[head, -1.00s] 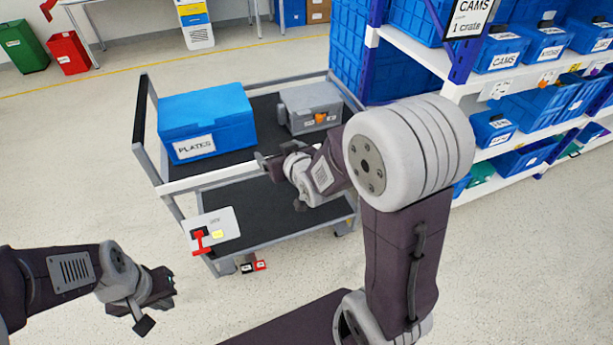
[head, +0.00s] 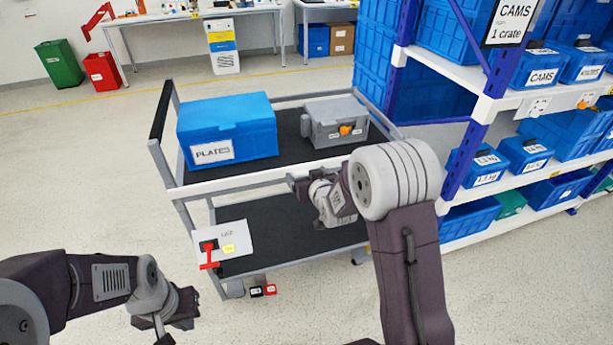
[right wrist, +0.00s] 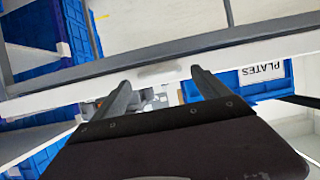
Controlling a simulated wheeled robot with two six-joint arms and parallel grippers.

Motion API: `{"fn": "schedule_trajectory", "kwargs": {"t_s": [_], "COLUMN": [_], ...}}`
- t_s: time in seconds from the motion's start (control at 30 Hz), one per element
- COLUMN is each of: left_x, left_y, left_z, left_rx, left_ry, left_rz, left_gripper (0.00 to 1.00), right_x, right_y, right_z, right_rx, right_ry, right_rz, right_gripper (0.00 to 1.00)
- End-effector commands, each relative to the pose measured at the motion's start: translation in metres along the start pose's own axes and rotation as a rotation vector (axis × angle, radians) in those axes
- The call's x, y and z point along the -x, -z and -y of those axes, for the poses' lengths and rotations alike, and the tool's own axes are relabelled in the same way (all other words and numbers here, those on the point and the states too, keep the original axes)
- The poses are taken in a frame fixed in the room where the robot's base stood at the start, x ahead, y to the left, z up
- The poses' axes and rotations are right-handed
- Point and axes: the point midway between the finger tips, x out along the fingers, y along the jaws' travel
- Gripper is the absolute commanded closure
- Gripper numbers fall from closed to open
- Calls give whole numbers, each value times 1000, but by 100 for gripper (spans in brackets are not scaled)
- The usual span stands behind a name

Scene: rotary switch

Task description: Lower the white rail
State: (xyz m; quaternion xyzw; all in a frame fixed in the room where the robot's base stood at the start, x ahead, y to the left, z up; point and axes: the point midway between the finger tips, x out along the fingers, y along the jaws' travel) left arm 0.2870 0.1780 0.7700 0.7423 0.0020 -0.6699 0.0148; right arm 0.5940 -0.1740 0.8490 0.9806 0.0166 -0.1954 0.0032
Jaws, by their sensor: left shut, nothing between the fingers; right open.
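The white rail (head: 235,185) runs along the front edge of the cart's upper deck and looks level. It also crosses the right wrist view (right wrist: 60,95) as a slanted white bar. My right gripper (head: 293,181) is at the right part of the rail, with its fingers apart in the right wrist view (right wrist: 162,82). The fingertips overlap the rail there; I cannot tell whether they touch it. A white panel (head: 237,237) with a red handle (head: 209,256) and a yellow label hangs below the rail at the left. My left gripper (head: 192,305) is shut and empty, low left, apart from the cart.
A blue PLATES crate (head: 228,128) and a grey case (head: 335,122) with an orange latch stand on the upper deck. The lower deck (head: 290,238) is bare. Shelving with blue crates (head: 480,165) stands close at right. The floor left of the cart is clear.

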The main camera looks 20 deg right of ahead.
Motion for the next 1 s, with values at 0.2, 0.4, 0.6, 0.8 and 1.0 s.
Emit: {"fn": "schedule_trajectory", "kwargs": {"t_s": [0.2,0.4,0.6,0.8,1.0], "left_x": [-1,-1,-1,-4,-36], "left_y": [0,0,0,0,-4], "left_z": [0,0,0,0,1], "left_rx": [0,0,0,0,0], "left_ry": [0,0,0,0,0], "left_rz": [0,0,0,0,0], "left_gripper": [100,100,100,100,100], "right_x": [-10,-9,-9,-10,-24], "right_y": [0,0,0,-4,-37], "right_z": [0,0,0,0,0], "right_rx": [0,0,0,0,0], "right_ry": [0,0,0,0,0], "right_rz": [0,0,0,1,0], "right_gripper": [15,31,87,100,100]}}
